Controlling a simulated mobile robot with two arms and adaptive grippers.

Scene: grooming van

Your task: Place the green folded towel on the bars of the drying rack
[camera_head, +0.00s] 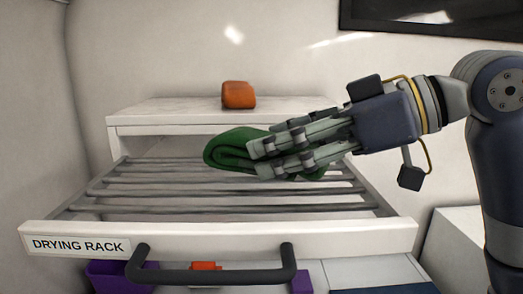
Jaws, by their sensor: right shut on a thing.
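The green folded towel (231,147) is at the back of the drying rack, over its bars. My right gripper (258,158) comes in from the right and is shut on the towel. Its fingers cover the towel's right part. Whether the towel's underside touches the bars I cannot tell. The drying rack (345,235) is a pulled-out white drawer frame with grey bars (150,192), a dark handle and a "DRYING RACK" label. My left gripper is not in view.
An orange block-like object (238,95) sits on the white cabinet top (150,110) behind the rack. Purple bins (118,277) and a small red-orange item (205,267) show below the rack. The front and left bars are bare. Walls stand at the left and back.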

